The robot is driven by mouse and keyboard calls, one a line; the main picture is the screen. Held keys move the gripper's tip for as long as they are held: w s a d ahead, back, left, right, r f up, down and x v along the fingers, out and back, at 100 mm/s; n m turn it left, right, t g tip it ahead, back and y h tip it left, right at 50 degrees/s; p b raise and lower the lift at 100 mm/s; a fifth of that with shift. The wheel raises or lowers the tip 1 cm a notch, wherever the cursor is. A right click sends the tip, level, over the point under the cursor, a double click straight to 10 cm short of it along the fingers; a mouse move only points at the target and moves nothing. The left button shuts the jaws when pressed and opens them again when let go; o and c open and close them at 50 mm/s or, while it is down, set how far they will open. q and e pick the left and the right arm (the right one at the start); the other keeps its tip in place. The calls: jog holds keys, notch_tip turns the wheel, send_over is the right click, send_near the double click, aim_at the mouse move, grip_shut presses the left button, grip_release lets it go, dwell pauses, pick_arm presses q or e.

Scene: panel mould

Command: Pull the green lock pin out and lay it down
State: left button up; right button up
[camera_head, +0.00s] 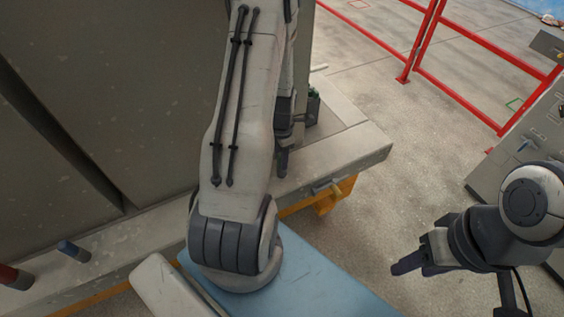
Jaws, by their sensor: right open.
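A small green part (313,92), which looks like the green lock pin, shows just right of my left gripper, by the panel's edge above the pale ledge. Most of it is hidden by dark gripper parts. My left gripper (292,142) is at the upper middle, right beside the green part, partly covered by my own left arm. I cannot tell whether its fingers hold the pin. My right gripper (408,262) is at the lower right, open and empty, well away from the pin, over the floor.
The large grey mould panel (130,90) stands at the left on a pale ledge (350,150). A blue pin (73,251) and a red pin (14,277) stick out at lower left. A red railing (470,85) and a grey cabinet (525,150) are at right.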

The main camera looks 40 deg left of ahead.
pick_arm(q)
grip_shut()
jog(key=shift+r, duration=0.1)
jog(key=shift+r+p, duration=3.05)
jog(key=shift+r, duration=0.6)
jog(key=shift+r+p, duration=1.7)
jog(key=shift+r, duration=0.35)
jog(key=shift+f, duration=0.1)
